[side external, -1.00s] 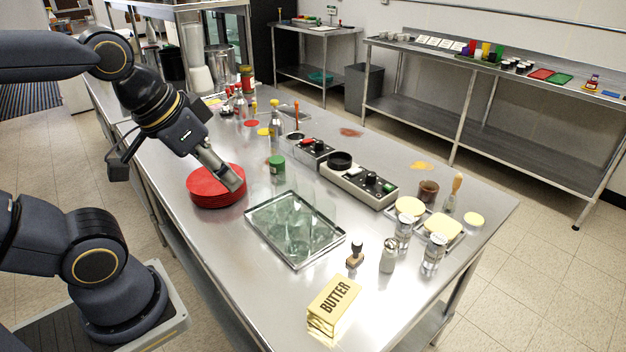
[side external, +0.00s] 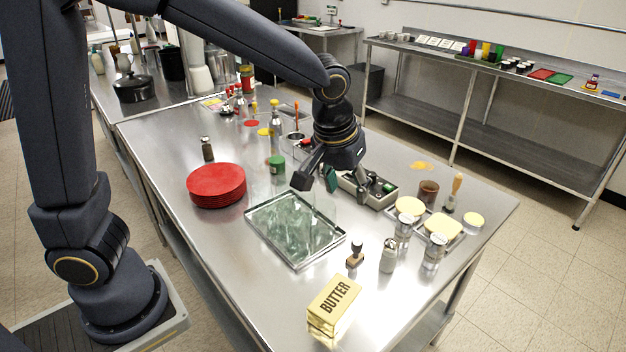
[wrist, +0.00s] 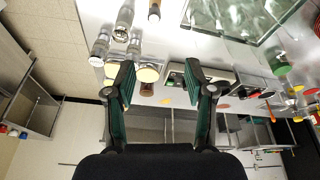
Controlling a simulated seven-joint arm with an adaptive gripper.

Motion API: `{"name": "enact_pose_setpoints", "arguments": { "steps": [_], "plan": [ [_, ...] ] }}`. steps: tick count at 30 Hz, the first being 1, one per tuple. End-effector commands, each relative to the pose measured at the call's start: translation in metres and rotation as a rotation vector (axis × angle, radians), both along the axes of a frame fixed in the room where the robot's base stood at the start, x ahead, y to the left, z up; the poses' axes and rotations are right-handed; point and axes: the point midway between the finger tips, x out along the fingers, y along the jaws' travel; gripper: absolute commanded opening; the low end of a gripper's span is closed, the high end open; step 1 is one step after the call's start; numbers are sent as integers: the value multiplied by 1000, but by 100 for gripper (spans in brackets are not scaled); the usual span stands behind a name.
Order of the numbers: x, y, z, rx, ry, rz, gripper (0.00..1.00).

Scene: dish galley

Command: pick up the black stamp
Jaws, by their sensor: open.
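The butter box (side external: 334,303) is in front. The front-left table is clear.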

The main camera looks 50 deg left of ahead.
Motion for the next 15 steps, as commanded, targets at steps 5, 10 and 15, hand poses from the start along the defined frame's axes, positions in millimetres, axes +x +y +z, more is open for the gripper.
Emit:
{"name": "enact_pose_setpoints", "arguments": {
  "steps": [5, 10, 15],
  "plan": [
    [-4, -16, -25, 25, 37, -48, 54],
    [5, -14, -60, 27, 40, -46, 54],
    [15, -11, -98, 26, 39, -46, 54]
  ]
}}
